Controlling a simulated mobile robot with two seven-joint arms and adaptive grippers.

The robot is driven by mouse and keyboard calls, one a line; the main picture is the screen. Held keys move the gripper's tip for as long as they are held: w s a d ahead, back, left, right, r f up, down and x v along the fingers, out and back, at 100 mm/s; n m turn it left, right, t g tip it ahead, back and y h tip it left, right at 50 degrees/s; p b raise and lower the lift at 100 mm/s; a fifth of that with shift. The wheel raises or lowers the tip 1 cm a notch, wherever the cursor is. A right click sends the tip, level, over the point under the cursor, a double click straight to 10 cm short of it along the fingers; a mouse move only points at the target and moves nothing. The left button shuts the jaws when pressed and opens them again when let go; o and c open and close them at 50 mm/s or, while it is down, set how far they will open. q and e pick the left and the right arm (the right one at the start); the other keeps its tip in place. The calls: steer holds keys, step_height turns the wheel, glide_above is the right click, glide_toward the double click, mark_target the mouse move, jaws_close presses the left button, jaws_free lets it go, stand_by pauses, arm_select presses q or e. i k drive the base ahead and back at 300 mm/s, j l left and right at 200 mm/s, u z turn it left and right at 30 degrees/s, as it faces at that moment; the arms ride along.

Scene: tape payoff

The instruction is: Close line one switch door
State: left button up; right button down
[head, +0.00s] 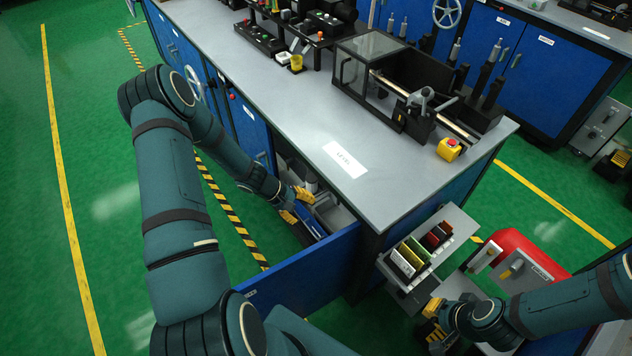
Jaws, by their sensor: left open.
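The workbench top (285,110) carries a lathe-like machine (405,85) and a yellow stop box (449,149). A side shelf (455,222) holds coloured files. A red case (515,255) with grey switch boxes stands right of it. Green floor at left is clear.

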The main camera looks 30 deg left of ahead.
mark_target(306, 282)
steer(key=k+j, duration=0.3)
steer(key=k, duration=0.15)
steer(key=k+j, duration=0.25)
steer(key=k, duration=0.25)
steer(key=k+j, duration=0.3)
steer(key=k, duration=0.15)
steer(key=k+j, duration=0.25)
steer(key=k, duration=0.2)
